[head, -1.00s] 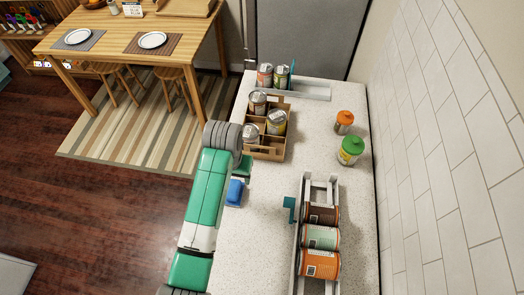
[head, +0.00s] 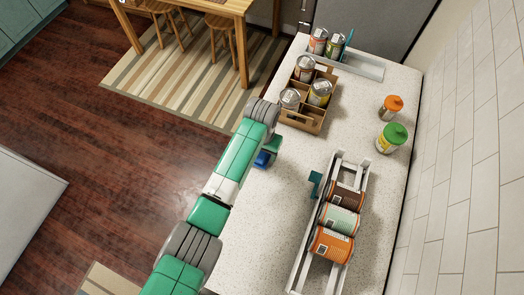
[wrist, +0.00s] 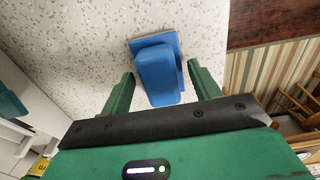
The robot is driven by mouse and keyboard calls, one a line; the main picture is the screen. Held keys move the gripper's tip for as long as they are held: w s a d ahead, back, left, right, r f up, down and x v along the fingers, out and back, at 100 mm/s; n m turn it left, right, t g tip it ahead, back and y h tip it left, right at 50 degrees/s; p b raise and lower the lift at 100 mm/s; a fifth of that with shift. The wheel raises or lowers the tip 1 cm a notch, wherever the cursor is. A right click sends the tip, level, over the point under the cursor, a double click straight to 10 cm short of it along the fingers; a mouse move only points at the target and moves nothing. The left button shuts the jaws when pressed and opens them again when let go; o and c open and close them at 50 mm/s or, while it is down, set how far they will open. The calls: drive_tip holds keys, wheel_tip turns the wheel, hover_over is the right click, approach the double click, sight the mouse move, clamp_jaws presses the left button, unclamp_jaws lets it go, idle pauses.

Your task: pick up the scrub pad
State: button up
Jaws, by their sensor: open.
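The blue scrub pad (head: 262,159) lies near the left edge of the speckled counter, partly hidden by my arm in the head view. The wrist view shows the scrub pad (wrist: 157,75) as a flat blue base with a raised rounded block. My gripper (wrist: 161,70) is open, with one green finger on each side of the block and a gap on both sides. I cannot tell exactly how far the fingertips are above the counter. In the head view my gripper (head: 272,150) is right at the pad, mostly hidden by the arm.
A wooden caddy (head: 300,121) with several cans stands just beyond the pad. A metal rack (head: 297,270) with three cans lies to the right, with a teal piece (head: 315,184) at its side. Orange-lidded (head: 391,107) and green-lidded (head: 392,137) containers stand near the wall.

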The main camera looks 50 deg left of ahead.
drive_tip(key=shift+c, duration=0.4)
drive_tip(key=c, duration=1)
drive_tip(key=shift+r, duration=0.1)
drive_tip(key=shift+r, duration=0.25)
wheel_tip(320, 180, up, 3)
drive_tip(key=shift+s+d+r+p, duration=0.1)
drive_tip(key=shift+s+p, duration=0.05)
drive_tip(key=shift+p, duration=0.2)
drive_tip(key=s+d, duration=0.2)
drive_tip(key=s, duration=0.2)
drive_tip(key=s+d+p, duration=0.1)
drive_tip(key=s+d, duration=0.1)
drive_tip(key=s, duration=0.3)
drive_tip(key=s+d+r, duration=0.1)
drive_tip(key=s+d, duration=0.1)
drive_tip(key=s, duration=0.3)
drive_tip(key=shift+d+r, duration=0.1)
drive_tip(key=shift+d, duration=0.3)
